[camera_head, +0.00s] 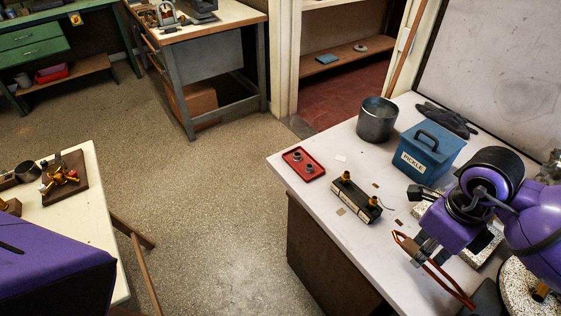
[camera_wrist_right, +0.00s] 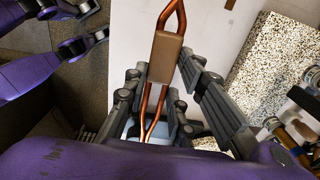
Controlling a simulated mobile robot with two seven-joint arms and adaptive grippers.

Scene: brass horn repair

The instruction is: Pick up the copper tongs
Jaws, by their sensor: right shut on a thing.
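The copper tongs (camera_head: 453,287) are a bent copper-coloured rod pair at the right of the head view. In the right wrist view they run lengthwise between the fingers, with a brown grip block (camera_wrist_right: 166,57) around the two rods. My right gripper (camera_head: 422,256) is shut on the tongs; its dark fingers also show in the right wrist view (camera_wrist_right: 166,78), one on each side. The tongs are over the white bench; I cannot tell whether they touch it. My left gripper does not show; only a purple part of mine is at the lower left.
On the white bench (camera_head: 310,205) are a blue PICKLE box (camera_head: 421,158), a metal pot (camera_head: 376,122), dark gloves (camera_head: 446,118), a red tray (camera_head: 302,166) and a dark block with brass pieces (camera_head: 355,201). A speckled slab (camera_wrist_right: 275,65) lies beside the gripper. The bench's front left is fairly clear.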

